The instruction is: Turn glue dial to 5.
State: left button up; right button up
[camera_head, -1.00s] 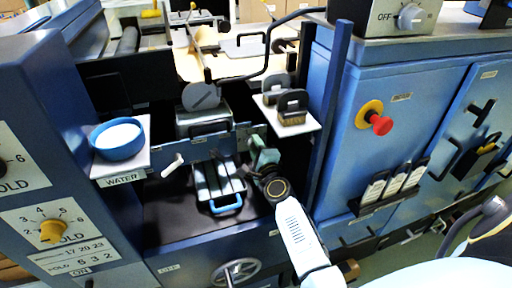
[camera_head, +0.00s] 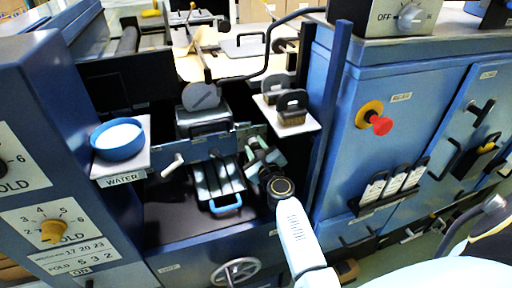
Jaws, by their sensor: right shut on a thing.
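My right gripper (camera_head: 264,157) is at the back of the machine's recessed bay, in front of a small grey-green plate (camera_head: 250,131). It is shut on what seems to be the glue dial on that plate. The gripper covers the dial, so its pointer and number cannot be read. The gripper is tilted, its upper end leaning left. My left gripper is not in view.
A yellow fold dial (camera_head: 53,231) is on the left panel. A blue bowl (camera_head: 118,140) stands on the water shelf. A blue-handled tray (camera_head: 226,204) lies left of my gripper. Brushes (camera_head: 292,107) sit on a shelf above right. A red button (camera_head: 381,125) is farther right.

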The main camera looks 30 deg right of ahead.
jog(key=shift+w+d+r+m, duration=0.1)
jog(key=shift+r+m, duration=0.2)
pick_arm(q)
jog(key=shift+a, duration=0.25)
pick_arm(e)
jog(key=o, duration=1)
jog(key=shift+c, duration=0.2)
jog(key=shift+w+a+f, duration=0.15)
jog(key=shift+a+f, duration=0.05)
jog(key=shift+f, duration=0.05)
jog(key=shift+s, duration=0.55)
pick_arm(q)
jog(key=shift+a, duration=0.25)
pick_arm(e)
jog(key=v, duration=1.2)
jog(key=shift+a, duration=0.2)
